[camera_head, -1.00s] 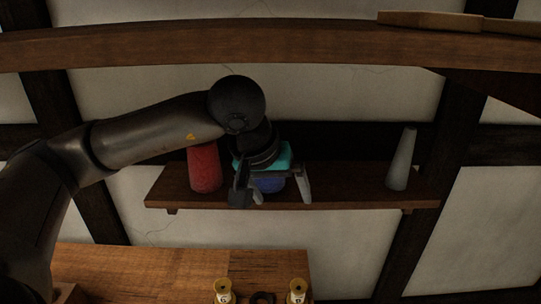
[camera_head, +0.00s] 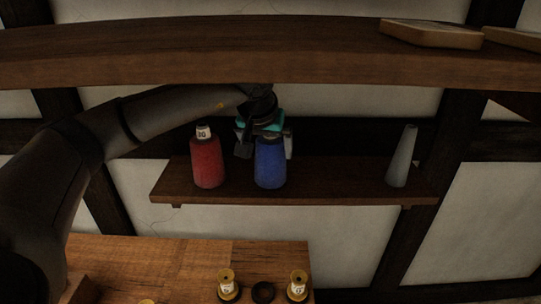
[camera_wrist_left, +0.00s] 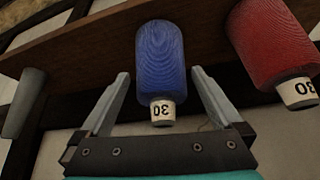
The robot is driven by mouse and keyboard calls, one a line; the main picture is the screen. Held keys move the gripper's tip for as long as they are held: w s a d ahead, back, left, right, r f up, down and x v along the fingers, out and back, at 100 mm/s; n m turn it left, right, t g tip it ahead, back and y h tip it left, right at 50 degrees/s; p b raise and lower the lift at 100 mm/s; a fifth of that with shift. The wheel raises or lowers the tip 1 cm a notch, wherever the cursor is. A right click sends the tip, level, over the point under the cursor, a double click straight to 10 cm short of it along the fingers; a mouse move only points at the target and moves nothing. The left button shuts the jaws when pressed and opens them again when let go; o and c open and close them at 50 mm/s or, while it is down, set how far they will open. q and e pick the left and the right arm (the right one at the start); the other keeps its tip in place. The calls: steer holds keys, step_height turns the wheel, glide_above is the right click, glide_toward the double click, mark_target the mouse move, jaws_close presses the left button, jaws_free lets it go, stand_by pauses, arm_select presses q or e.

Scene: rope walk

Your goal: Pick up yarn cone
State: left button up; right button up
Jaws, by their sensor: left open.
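A blue yarn cone (camera_head: 270,163) stands upright on the wall shelf, and a red yarn cone (camera_head: 207,162) stands to its left. My left gripper (camera_head: 267,148) is open at the top of the blue cone, its fingers to either side. In the left wrist view the blue cone (camera_wrist_left: 161,62) shows between the two spread fingers of my left gripper (camera_wrist_left: 160,82), with its white label marked 30 toward the palm. The red cone (camera_wrist_left: 272,45) is outside the fingers there. My right gripper is not in view.
The small shelf (camera_head: 335,180) also bears a grey cone (camera_head: 402,157) at its right, with bare board between. A thick upper shelf (camera_head: 230,58) runs above my arm and holds flat wooden pieces (camera_head: 430,33). A lower table (camera_head: 160,265) carries several small spools.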

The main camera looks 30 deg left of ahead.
mark_target(271, 139)
arm_select(q)
steer(key=shift+w+a+r+p, duration=0.1)
steer(key=shift+w+a+p, duration=0.25)
steer(key=shift+w, duration=0.45)
steer(key=shift+w+a+p, duration=0.2)
steer(key=shift+w+p, duration=0.1)
steer(key=shift+w, duration=0.5)
steer(key=x, duration=0.2)
steer(key=shift+f, duration=0.3)
steer(key=shift+w+a+f, duration=0.15)
steer(key=shift+w+f, duration=0.05)
steer(key=shift+f, duration=0.1)
steer(key=shift+r, duration=0.1)
steer(key=c, duration=1.3)
